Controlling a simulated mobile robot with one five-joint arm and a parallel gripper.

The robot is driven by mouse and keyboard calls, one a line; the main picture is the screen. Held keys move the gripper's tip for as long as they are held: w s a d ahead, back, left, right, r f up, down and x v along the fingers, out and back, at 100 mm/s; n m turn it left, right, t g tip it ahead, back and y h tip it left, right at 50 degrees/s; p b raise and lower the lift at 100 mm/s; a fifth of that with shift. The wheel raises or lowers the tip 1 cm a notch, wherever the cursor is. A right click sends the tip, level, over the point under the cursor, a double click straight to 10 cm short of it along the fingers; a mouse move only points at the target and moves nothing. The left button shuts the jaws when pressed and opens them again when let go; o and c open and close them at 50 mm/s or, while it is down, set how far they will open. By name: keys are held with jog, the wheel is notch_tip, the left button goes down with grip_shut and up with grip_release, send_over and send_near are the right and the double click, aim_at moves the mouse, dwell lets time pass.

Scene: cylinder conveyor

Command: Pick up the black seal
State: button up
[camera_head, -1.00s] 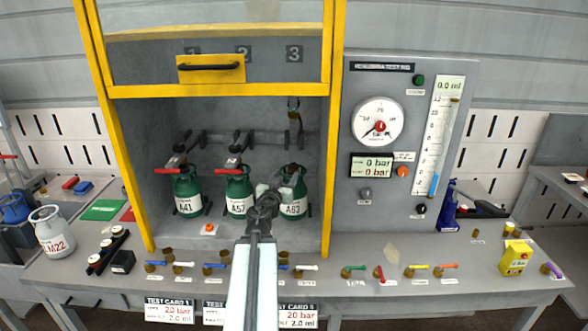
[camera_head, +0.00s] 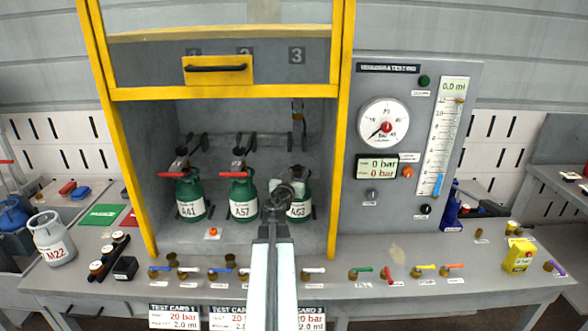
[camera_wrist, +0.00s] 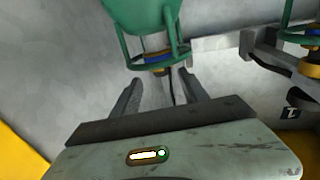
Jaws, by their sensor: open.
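I cannot clearly make out a black seal in either view. In the wrist view, my gripper (camera_wrist: 160,82) is open, its two dark fingers below a brass valve with a blue ring (camera_wrist: 157,62) on a green cylinder (camera_wrist: 142,14). The cylinder appears upside down there. A thin dark strand (camera_wrist: 172,88) shows between the fingers; I cannot tell what it is. In the head view, my arm's end is in front of the green cylinder A63 (camera_head: 299,210) and partly covers it; the fingertips are hidden there.
Green cylinders A41 (camera_head: 190,211) and A57 (camera_head: 243,209) stand left of A63 inside the yellow-framed cabinet (camera_head: 345,130). A gauge panel (camera_head: 345,222) stands right. Small coloured valves line the bench's front.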

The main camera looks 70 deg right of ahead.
jog(key=shift+w+d, duration=0.25)
jog(key=shift+d, duration=0.9)
jog(key=shift+w+a, duration=0.15)
jog(key=shift+c, duration=0.3)
grip_shut()
jog(key=shift+r, duration=0.1)
notch_tip(320, 180, up, 10)
jog(key=p, duration=1)
